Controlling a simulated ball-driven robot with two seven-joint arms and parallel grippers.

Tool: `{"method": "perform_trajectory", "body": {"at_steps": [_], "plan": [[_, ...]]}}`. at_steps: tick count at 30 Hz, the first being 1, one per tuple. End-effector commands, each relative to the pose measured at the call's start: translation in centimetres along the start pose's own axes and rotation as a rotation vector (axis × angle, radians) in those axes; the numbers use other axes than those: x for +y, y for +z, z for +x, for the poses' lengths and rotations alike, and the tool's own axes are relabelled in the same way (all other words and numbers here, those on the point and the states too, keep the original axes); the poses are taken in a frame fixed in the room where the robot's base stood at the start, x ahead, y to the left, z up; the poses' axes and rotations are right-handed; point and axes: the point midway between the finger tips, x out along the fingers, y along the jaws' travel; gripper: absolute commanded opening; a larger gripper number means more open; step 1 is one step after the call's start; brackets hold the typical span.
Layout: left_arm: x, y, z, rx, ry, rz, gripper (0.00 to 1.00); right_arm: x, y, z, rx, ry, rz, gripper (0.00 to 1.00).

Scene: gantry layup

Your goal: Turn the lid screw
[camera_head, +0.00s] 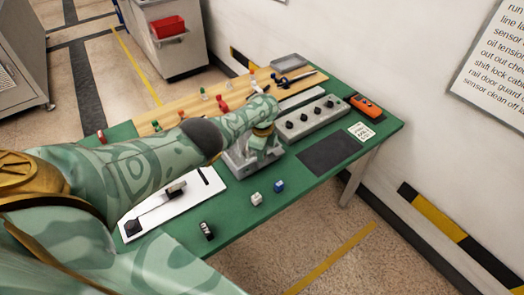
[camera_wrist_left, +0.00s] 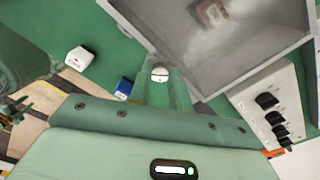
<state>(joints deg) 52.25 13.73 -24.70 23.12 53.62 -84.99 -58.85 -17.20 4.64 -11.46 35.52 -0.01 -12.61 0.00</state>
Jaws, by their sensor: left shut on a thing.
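A grey metal box (camera_head: 238,167) stands on the green table, partly hidden behind my left arm and gripper. In the left wrist view its grey rim and walls (camera_wrist_left: 190,75) fill the upper right, with a blurred shape inside. A small round pale screw head with a slot (camera_wrist_left: 160,73) shows at the fingertips. My left gripper (camera_head: 264,143) points down at the box. It also shows in the left wrist view (camera_wrist_left: 163,84), with its fingers shut on the screw. The screw is hidden in the head view. My right gripper is not in view.
A white cube (camera_head: 256,199) and a blue cube (camera_head: 279,186) lie in front of the box. A grey block with black knobs (camera_head: 325,115), a dark mat (camera_head: 318,158) and an orange device (camera_head: 366,106) are to the right. A white plate (camera_head: 150,213) lies left.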

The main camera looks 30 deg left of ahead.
Motion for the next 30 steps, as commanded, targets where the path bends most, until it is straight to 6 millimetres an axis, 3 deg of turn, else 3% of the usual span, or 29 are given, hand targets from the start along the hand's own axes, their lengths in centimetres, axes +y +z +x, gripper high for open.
{"method": "perform_trajectory", "body": {"at_steps": [18,30], "plan": [[0.01,0.00,-0.04,0.000,0.000,-0.520,0.00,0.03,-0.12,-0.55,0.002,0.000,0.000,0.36],[-0.02,0.00,-0.05,0.000,-0.001,-0.659,0.00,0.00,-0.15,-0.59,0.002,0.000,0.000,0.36]]}}
